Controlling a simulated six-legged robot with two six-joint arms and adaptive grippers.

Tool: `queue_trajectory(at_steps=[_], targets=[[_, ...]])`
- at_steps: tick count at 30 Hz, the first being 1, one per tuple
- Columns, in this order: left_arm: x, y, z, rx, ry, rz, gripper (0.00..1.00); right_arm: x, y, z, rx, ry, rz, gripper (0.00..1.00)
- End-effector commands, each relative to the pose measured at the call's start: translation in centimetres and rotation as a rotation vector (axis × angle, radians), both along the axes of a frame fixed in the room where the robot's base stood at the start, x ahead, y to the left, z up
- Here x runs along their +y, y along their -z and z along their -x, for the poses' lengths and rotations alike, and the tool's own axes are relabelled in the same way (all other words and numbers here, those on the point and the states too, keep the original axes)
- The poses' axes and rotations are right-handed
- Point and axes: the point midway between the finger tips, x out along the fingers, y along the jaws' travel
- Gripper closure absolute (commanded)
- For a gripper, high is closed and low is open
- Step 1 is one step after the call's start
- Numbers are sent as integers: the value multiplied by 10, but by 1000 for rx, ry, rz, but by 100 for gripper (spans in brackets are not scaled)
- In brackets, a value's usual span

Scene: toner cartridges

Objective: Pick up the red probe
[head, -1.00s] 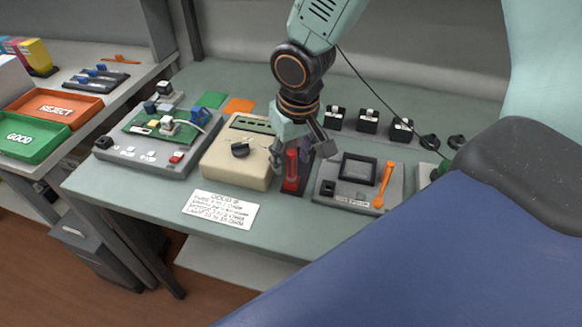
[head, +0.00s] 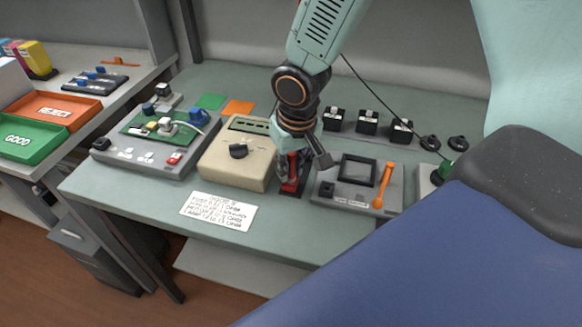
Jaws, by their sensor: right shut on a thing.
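The red probe (head: 291,185) stands in a dark holder on the green-grey bench, between the beige meter and a grey device with a screen. My right gripper (head: 293,177) comes down from above and is shut on the probe, covering its upper part. One of its fingers sticks out to the right, near the grey device. My left gripper is not in view.
The beige meter (head: 236,165) with a black knob is close on the left. The grey device (head: 345,192) with an orange handle (head: 382,187) is close on the right. A printed card (head: 218,211) lies in front. Black blocks stand behind.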

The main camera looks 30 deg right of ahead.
Motion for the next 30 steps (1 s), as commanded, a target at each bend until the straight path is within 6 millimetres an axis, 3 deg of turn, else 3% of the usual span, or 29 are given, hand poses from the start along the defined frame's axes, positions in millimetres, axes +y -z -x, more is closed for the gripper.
queue_trajectory(at_steps=[11,24,30], targets=[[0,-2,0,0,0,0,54,0,-4,0,0,0,1,100],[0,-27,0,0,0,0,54,0,-81,0,-2,0,0,100],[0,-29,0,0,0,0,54,1,-97,0,1,0,1,100]])
